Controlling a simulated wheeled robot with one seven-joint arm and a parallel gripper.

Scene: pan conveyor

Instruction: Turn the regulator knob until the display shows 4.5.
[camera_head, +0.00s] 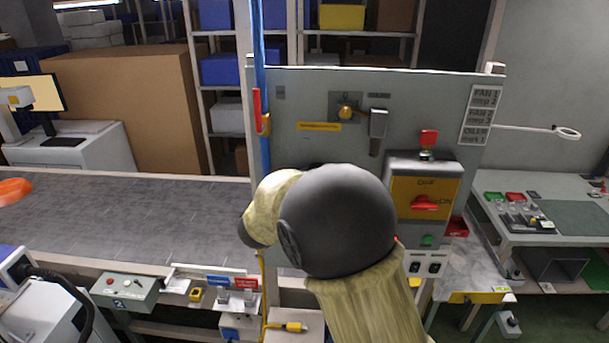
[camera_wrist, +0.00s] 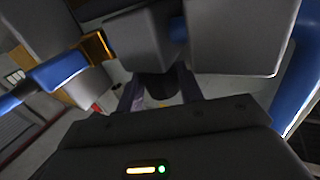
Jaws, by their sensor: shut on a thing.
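In the wrist view, my gripper (camera_wrist: 182,45) is shut, its two grey finger blocks apart at the top with a part between them. That part, mostly covered by the fingers, appears to be the regulator knob (camera_wrist: 176,28); only a bluish sliver shows. A dark round shape (camera_wrist: 158,86) lies below it between the finger posts. In the head view, my arm covers the lower middle of the grey panel (camera_head: 300,95), so gripper, knob and regulator are hidden there. No display reading shows in either view.
A blue pipe (camera_head: 262,60) runs up the panel's left edge, with a red-handled valve (camera_head: 259,112). To the right are a yellow switch box (camera_head: 405,185) and a red key-like part (camera_head: 428,138). The conveyor (camera_head: 130,215) lies left; a blue pipe (camera_wrist: 55,72) is close in the wrist view.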

